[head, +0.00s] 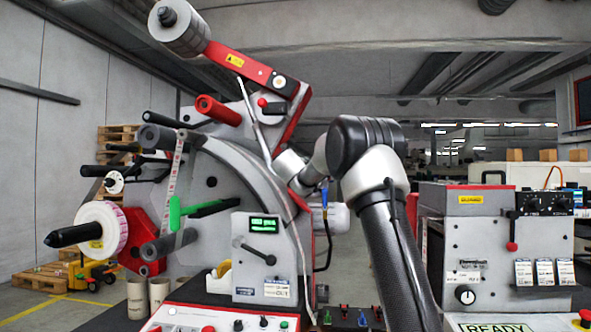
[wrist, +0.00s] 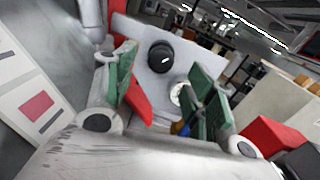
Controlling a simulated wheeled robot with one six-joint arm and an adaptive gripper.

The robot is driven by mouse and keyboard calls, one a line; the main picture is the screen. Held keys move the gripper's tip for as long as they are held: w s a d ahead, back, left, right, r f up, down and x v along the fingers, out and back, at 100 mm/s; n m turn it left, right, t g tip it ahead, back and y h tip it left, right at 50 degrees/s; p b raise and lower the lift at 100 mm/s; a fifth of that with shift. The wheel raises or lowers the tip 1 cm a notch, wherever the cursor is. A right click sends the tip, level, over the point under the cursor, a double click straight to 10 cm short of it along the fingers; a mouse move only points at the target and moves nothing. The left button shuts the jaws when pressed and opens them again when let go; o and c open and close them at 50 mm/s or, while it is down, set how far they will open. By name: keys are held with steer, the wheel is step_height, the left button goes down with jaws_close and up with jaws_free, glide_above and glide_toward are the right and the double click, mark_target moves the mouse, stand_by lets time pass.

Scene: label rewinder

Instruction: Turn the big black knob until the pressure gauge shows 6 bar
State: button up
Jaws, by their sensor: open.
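The big black knob (wrist: 160,57) is in the upper middle of the wrist view, on a pale grey panel (wrist: 130,30). A small round white dial, seemingly the pressure gauge (wrist: 176,93), sits below it to the right. Its edge is partly covered by a dark part, and its reading is too small to tell. My gripper (wrist: 163,62) is open, its green-padded fingers left and right of the knob in the picture. It looks empty; whether it touches the knob I cannot tell. In the head view the knob, gauge and fingers are not clearly visible; my arm reaches toward the machine's right side.
The label rewinder's curved grey plate (head: 225,165) carries several rollers and a white reel (head: 103,228). A grey cabinet (head: 480,240) stands at the right. A red part (wrist: 140,100) lies close behind the left finger. A blue-and-yellow connector (wrist: 180,128) shows between the fingers.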

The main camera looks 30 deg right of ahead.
steer(key=x, duration=0.5)
steer(key=shift+w+d, duration=0.15)
steer(key=shift+d, duration=0.05)
steer(key=c, duration=1)
